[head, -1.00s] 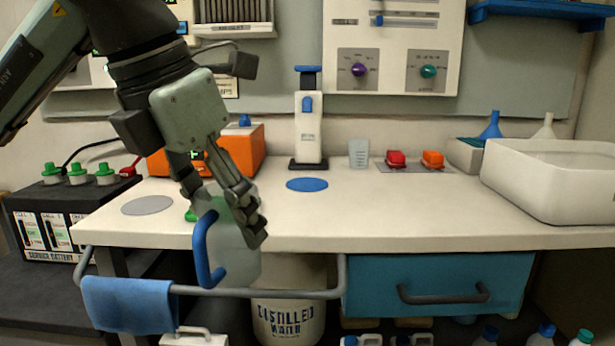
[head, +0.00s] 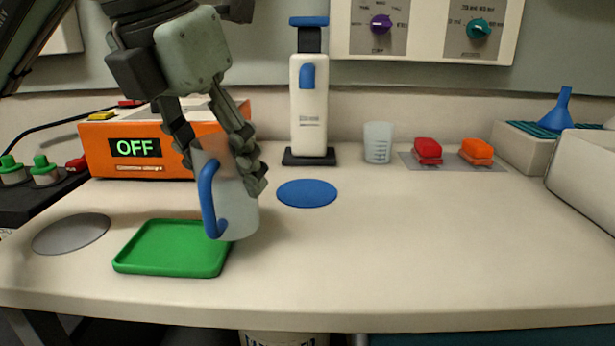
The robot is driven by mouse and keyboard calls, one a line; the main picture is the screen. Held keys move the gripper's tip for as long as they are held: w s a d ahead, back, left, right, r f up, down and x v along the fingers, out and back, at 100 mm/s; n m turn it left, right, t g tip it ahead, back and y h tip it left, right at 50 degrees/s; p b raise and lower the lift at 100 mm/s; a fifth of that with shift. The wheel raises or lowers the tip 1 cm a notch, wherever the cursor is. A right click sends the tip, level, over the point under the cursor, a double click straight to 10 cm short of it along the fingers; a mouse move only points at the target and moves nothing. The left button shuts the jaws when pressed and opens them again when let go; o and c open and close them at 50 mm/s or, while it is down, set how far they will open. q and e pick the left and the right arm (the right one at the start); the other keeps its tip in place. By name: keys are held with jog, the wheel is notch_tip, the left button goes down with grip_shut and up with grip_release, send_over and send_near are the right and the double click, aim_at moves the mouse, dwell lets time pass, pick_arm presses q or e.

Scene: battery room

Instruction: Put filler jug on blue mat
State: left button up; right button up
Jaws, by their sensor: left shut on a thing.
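The filler jug (head: 238,213) is translucent with a blue handle on its left side. My left gripper (head: 222,168) is shut on its upper part, and the jug looks upright. The blue mat (head: 307,193) is a flat round disc on the bench, just right of the jug, with nothing on it. I cannot tell whether the jug's base touches the bench. My right gripper is not in view.
A green tray (head: 170,250) lies left of the jug, and a grey disc (head: 71,234) further left. Behind stand an orange box (head: 130,150) reading OFF, a white dispenser (head: 309,110) and a clear beaker (head: 378,143). The bench's (head: 420,260) front right is clear.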

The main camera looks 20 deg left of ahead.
pick_arm(q)
jog(key=w+d+f, duration=0.1)
jog(key=w, duration=0.4)
jog(key=w+d+f+p, duration=0.1)
jog(key=w, duration=0.5)
jog(key=w+d+f+p, duration=0.1)
jog(key=w, duration=0.5)
jog(key=shift+w+d+f, duration=0.1)
jog(key=shift+w+d, duration=0.05)
jog(key=shift+w, duration=0.1)
jog(key=shift+d+f, duration=0.1)
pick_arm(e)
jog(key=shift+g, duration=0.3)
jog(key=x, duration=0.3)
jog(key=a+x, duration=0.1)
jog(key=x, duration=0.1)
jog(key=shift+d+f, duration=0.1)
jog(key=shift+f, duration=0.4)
pick_arm(q)
jog(key=shift+f, duration=0.15)
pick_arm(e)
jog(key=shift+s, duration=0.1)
pick_arm(q)
jog(key=o, duration=0.8)
jog(key=shift+c, duration=0.2)
jog(key=o, duration=0.5)
jog(key=shift+c, duration=0.2)
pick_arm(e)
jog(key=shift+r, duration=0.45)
